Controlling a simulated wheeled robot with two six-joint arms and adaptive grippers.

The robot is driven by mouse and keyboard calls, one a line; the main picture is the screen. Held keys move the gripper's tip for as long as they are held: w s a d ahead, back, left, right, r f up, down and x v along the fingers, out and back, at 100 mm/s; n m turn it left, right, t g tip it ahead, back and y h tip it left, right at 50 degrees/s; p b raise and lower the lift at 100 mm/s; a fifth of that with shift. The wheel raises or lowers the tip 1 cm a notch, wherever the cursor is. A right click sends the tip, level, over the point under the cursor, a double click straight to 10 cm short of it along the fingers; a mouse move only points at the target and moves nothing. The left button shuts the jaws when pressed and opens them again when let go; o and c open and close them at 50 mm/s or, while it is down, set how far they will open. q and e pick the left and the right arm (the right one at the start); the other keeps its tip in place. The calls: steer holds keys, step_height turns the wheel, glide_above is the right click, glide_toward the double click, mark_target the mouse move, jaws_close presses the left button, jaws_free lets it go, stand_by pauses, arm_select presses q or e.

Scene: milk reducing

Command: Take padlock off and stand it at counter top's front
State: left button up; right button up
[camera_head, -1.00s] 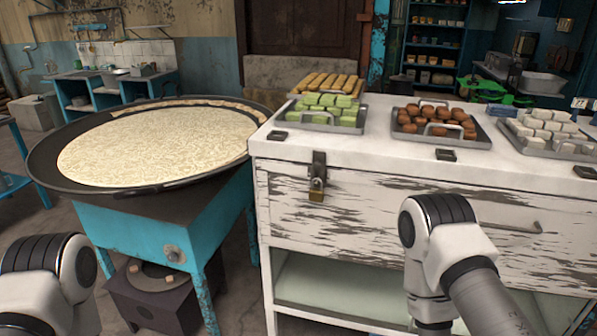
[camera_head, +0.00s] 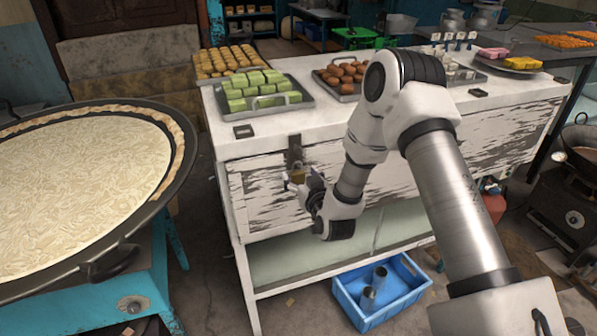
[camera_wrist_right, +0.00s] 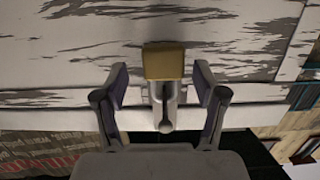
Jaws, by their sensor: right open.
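The brass padlock (camera_head: 297,174) hangs on the dark hasp (camera_head: 295,150) at the front of the white worn cabinet. In the right wrist view the padlock (camera_wrist_right: 164,62) shows its yellow body, with a grey metal shackle or staple (camera_wrist_right: 166,108) beside it. My right gripper (camera_head: 301,186) is at the padlock, partly hidden by its own wrist. In the right wrist view its two fingers (camera_wrist_right: 160,78) are open, one on each side of the padlock, with gaps on both sides. The white counter top (camera_head: 270,131) is above the hasp. My left gripper is not in view.
A tray of green sweets (camera_head: 262,90) and a tray of brown sweets (camera_head: 342,75) stand on the counter top. Its front strip has bare room around a small dark tag (camera_head: 243,131). A large pan (camera_head: 85,190) is at the left. A blue crate (camera_head: 380,290) lies below.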

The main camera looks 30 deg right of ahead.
steer(key=shift+w, duration=0.25)
steer(key=shift+w+a, duration=0.1)
steer(key=shift+a, duration=0.1)
steer(key=shift+c, duration=0.7)
steer(key=shift+d, duration=0.15)
steer(key=c, duration=1.2)
